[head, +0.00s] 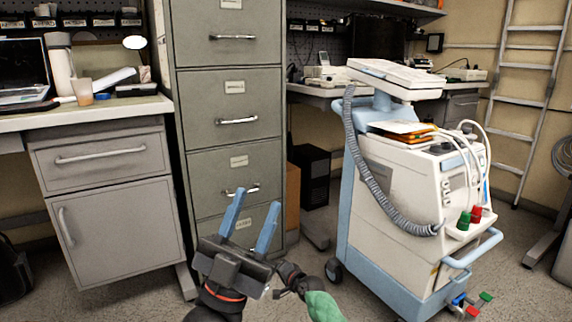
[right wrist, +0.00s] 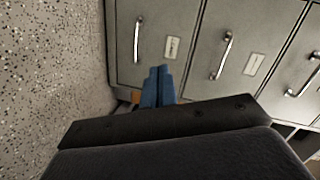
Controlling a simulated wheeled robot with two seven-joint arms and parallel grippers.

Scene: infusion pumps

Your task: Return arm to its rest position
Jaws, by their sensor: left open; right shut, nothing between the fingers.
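My left gripper (head: 258,197) is in the lower middle of the head view, its two blue fingers spread apart with nothing between them. It shows in front of the bottom drawers of the grey filing cabinet (head: 224,80). My right gripper (right wrist: 159,70) shows in the right wrist view with its blue fingers together and nothing between them. There it points towards the grey cabinet fronts (right wrist: 190,50), apart from them as far as I can tell. In the head view I cannot make out the right fingers.
A white and blue medical machine (head: 410,190) on wheels stands to the right, with a grey hose. A desk with drawers (head: 112,200) stands at the left, bearing a laptop (head: 22,75) and a cup (head: 83,92). A ladder (head: 528,90) leans at the back right. Speckled floor (right wrist: 50,90) lies open below.

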